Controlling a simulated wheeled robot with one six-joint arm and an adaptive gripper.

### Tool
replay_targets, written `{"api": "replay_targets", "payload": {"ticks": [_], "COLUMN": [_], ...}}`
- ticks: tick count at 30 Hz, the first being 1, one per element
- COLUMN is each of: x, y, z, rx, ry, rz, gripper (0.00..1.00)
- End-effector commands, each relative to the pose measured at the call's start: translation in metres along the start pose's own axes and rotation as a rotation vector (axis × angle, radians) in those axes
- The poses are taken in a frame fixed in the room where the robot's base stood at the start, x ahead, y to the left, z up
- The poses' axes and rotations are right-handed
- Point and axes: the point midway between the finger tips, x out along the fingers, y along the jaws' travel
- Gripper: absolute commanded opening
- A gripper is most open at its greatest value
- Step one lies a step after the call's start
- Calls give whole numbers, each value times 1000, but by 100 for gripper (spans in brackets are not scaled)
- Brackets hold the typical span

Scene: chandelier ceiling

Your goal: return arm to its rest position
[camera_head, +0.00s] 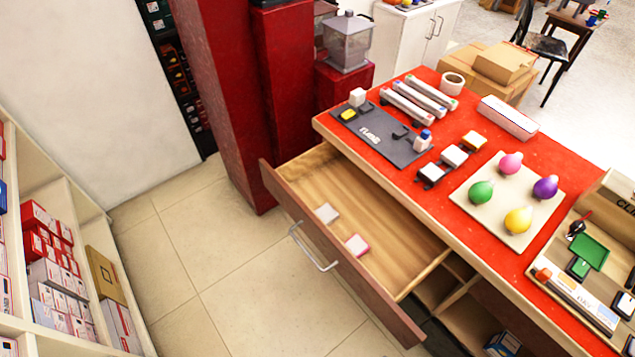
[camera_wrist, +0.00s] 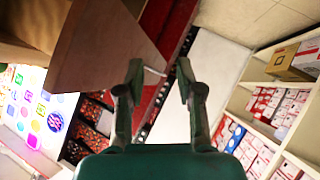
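My gripper (camera_wrist: 160,80) shows in the wrist view with its two fingers apart and nothing between them. It hangs in free space, with the red cabinet and the wall behind it. My arm and gripper do not show in the head view. The open drawer (camera_head: 388,221) sticks out from the red-topped counter (camera_head: 467,212) in the head view. Two small blocks, one whitish (camera_head: 326,213) and one white and pink (camera_head: 357,244), lie in the drawer.
A shelf (camera_head: 97,232) with several boxes stands at the left. A tall red cabinet (camera_head: 222,90) stands behind the drawer. The counter holds a dark mat (camera_head: 385,140), a board (camera_head: 490,220) with colored bulbs, and a tray at the right. Tiled floor (camera_head: 215,265) lies clear between shelf and drawer.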

Motion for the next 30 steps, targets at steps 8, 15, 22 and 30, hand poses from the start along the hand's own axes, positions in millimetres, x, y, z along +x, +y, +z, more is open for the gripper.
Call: {"api": "replay_targets", "payload": {"ticks": [8,15,22,30], "x": [-83,-141,-165,-166], "y": [26,59,76,77], "z": [-27,-61,-76,-76], "rx": [305,529,620,625], "ry": [92,183,225,229], "rz": [57,165,226,229], "gripper": [36,36,36,36]}}
